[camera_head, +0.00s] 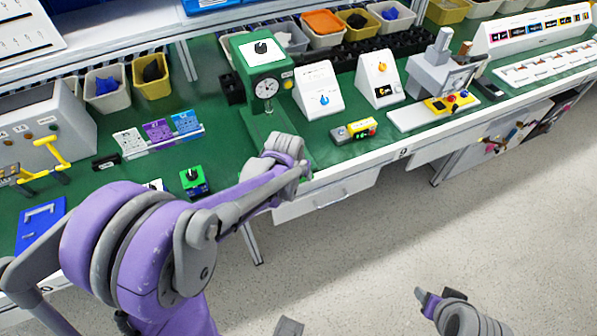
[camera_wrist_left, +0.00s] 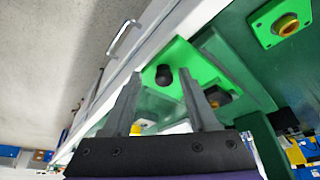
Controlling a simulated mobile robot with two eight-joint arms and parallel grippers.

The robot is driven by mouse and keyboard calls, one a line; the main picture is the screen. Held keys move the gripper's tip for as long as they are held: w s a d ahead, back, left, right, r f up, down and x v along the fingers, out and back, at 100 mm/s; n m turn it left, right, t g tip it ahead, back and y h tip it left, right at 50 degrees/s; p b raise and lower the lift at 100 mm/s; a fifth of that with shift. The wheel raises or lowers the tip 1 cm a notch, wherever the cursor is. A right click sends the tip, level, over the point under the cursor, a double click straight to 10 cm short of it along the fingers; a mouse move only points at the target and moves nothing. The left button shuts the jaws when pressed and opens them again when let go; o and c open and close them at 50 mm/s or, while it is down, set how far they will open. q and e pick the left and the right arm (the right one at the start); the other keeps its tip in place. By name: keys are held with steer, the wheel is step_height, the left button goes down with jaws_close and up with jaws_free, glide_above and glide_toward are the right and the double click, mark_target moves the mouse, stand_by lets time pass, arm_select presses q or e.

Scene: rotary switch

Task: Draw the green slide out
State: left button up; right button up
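The bright green slide (camera_wrist_left: 181,66) shows in the left wrist view as a flat plate with a black round knob (camera_wrist_left: 164,75). It sits at the underside or front of the green device (camera_head: 264,85), which carries a dial. In the head view the slide is hidden, apparently behind my left wrist. My left gripper (camera_wrist_left: 160,78) is open in the left wrist view. The knob appears between its two fingertips; whether they touch it I cannot tell. In the head view the end of my right arm (camera_head: 445,307) is at lower right, away from the bench; its finger state is unclear.
The white bench edge and a drawer with a handle (camera_head: 328,200) lie close to my left wrist. A small green switch box (camera_head: 194,180) stands left of my forearm. The floor is clear.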

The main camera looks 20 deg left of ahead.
arm_select(q)
steer(key=shift+a, duration=0.1)
steer(key=shift+r, duration=0.2)
steer(key=p+v, duration=0.1)
steer(key=v, duration=0.9)
steer(key=shift+s+r, duration=0.15)
steer(key=shift+s, duration=0.05)
steer(key=s+d+f, duration=0.1)
steer(key=s+d, duration=0.1)
steer(key=s, duration=0.5)
steer(key=s+d+f+t, duration=0.1)
steer(key=s+d, duration=0.2)
steer(key=s, duration=0.5)
steer(key=shift+s+m, duration=0.35)
steer(key=shift+m, duration=0.05)
stand_by(1.0)
